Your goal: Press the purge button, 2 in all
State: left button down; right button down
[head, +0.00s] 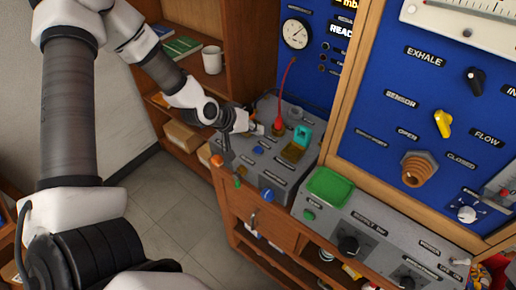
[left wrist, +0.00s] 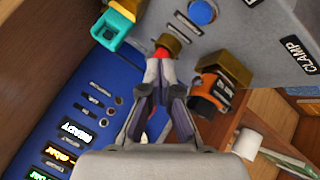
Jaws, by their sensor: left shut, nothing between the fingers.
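The grey bench unit (head: 250,165) carries small labels that are too small to read, so I cannot tell for sure which control is the purge button. My left gripper (head: 258,130) is over the back part of this unit, shut and empty. In the left wrist view its closed tips (left wrist: 158,62) are right at a red part (left wrist: 162,52) beside a brass piece (left wrist: 178,43). I cannot tell whether they touch it. My right gripper is out of view.
A red hose (head: 287,85) rises from the unit near a teal fitting (head: 303,133). An orange-and-black part (left wrist: 208,92) is close beside the gripper. A green tray (head: 329,187) sits on the right-hand unit. A shelf with a white mug (head: 212,60) stands behind.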

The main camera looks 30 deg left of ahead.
aim_at(256, 149)
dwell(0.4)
pick_arm(q)
jog(key=shift+w+r+b, duration=0.1)
jog(key=shift+r+b, duration=0.2)
jog(key=shift+b, duration=0.05)
notch_tip(256, 149, up, 3)
jog(key=shift+r+b, duration=0.15)
jog(key=shift+b, duration=0.5)
notch_tip(256, 149, down, 9)
jog(key=b, duration=0.8)
jog(key=shift+b, duration=0.3)
